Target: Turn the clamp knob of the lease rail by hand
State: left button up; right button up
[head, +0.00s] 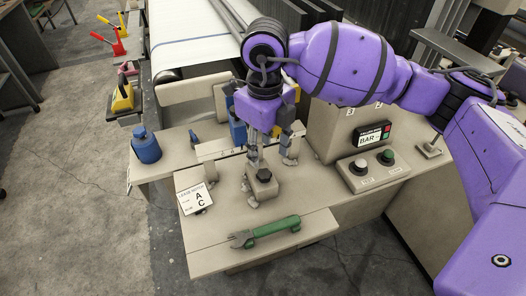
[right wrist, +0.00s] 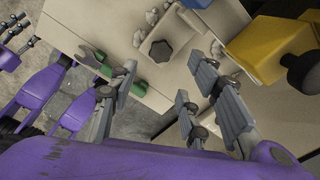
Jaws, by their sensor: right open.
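The clamp knob is a dark, lobed knob (head: 264,175) on top of a small beige block (head: 262,188) on the table. It also shows dark in the right wrist view (right wrist: 161,51). My right gripper (head: 272,150) is open and points down over the knob, with its grey fingers spread apart. In the right wrist view its fingers (right wrist: 165,90) are empty, and the knob lies beyond them, not gripped. I cannot tell the exact height above the knob. My left gripper is out of the head view; purple parts of mine at the wrist view's left edge are unclear.
A green-handled wrench (head: 268,231) lies at the table's front. A button box (head: 373,169) and a small display (head: 373,135) are to the right. Blue and yellow parts stand close behind the gripper.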

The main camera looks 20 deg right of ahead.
aim_at(264, 173)
notch_tip(264, 173, down, 2)
jog(key=shift+f+b, duration=0.25)
jog(key=shift+b, duration=0.15)
notch_tip(264, 173, down, 5)
jog(key=b, duration=0.2)
jog(key=shift+w+b, duration=0.1)
jog(key=shift+b, duration=0.25)
jog(key=shift+f, duration=0.4)
jog(key=shift+w+r, duration=0.1)
jog(key=shift+r, duration=0.1)
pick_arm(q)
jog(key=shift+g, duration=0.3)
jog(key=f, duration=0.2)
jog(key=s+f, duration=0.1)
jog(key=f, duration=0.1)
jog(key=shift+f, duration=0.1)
pick_arm(e)
jog(key=shift+c, duration=0.4)
jog(key=c, duration=1)
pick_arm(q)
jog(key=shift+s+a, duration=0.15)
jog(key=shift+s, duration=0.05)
